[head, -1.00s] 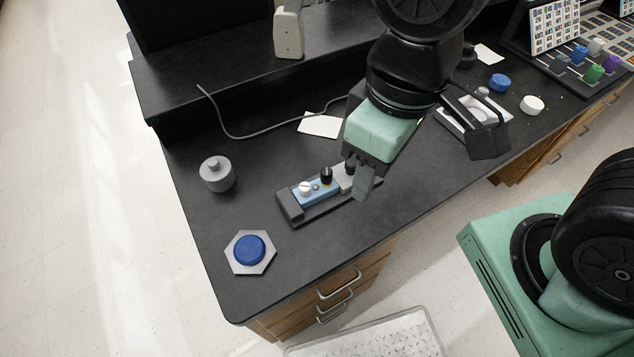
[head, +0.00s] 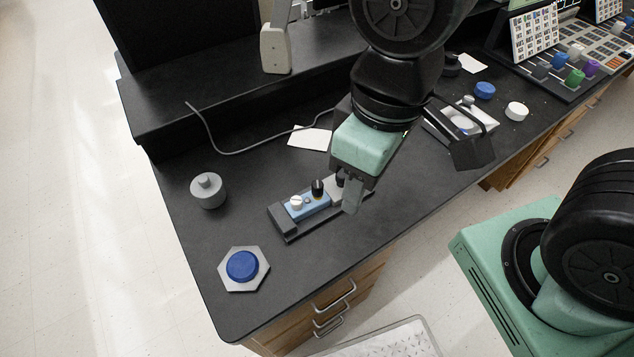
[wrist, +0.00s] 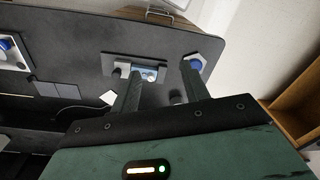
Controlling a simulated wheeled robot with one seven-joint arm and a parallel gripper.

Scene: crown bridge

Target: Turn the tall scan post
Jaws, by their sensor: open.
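A small device in a black tray (head: 284,231) lies near the front edge of the counter. Its blue block (head: 312,210) carries a white knob (head: 296,202) and a taller black post (head: 318,188). A grey block at its right end bears another dark post (head: 340,179), partly hidden by my gripper. I cannot tell for certain which one is the scan post. My gripper (head: 347,192) is open and empty, over the device's right end. In the wrist view its two fingers are spread, with the blue block (wrist: 150,75) showing between them.
A grey hexagonal plate with a blue button (head: 242,266) lies to the left front. A grey cylinder (head: 208,192) stands behind it. A lamp-like black block (head: 472,153) stands to the right.

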